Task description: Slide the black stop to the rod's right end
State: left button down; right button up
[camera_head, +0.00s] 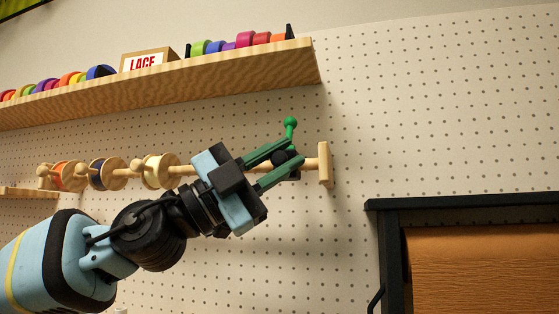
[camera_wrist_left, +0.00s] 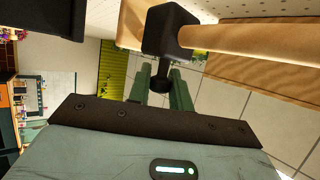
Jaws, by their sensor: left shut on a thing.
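The wooden rod (camera_head: 310,163) runs across the pegboard and ends at the right in a wooden end piece (camera_head: 325,164). The black stop (camera_head: 282,157) sits on the rod near that end, partly hidden by my fingers. A short length of bare rod shows between it and the end piece. My left gripper (camera_head: 287,156) is shut on the stop, its green fingers on either side. In the left wrist view the stop (camera_wrist_left: 168,32) is a dark block on the rod (camera_wrist_left: 250,45), with a knob (camera_wrist_left: 160,80) between the fingers. My right gripper is not in view.
Ribbon spools (camera_head: 160,171) hang on the rod, left of my gripper. A green ball-topped peg (camera_head: 290,127) stands just above the fingers. A wooden shelf (camera_head: 230,80) with coloured rolls is above. A black-framed brown paper roll (camera_head: 480,265) is at the lower right.

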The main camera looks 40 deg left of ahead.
pick_arm(q)
jog(key=shift+s+a, duration=0.1)
jog(key=c, duration=1.3)
grip_release()
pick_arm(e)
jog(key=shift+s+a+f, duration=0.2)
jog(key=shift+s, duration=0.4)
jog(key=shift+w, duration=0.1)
pick_arm(q)
jog(key=shift+s+a+f, duration=0.25)
jog(key=shift+s+a, duration=0.15)
jog(key=shift+s, duration=0.1)
jog(key=b+v, duration=0.2)
jog(key=v, duration=0.4)
jog(key=shift+f+b, duration=0.25)
jog(key=shift+b, duration=0.15)
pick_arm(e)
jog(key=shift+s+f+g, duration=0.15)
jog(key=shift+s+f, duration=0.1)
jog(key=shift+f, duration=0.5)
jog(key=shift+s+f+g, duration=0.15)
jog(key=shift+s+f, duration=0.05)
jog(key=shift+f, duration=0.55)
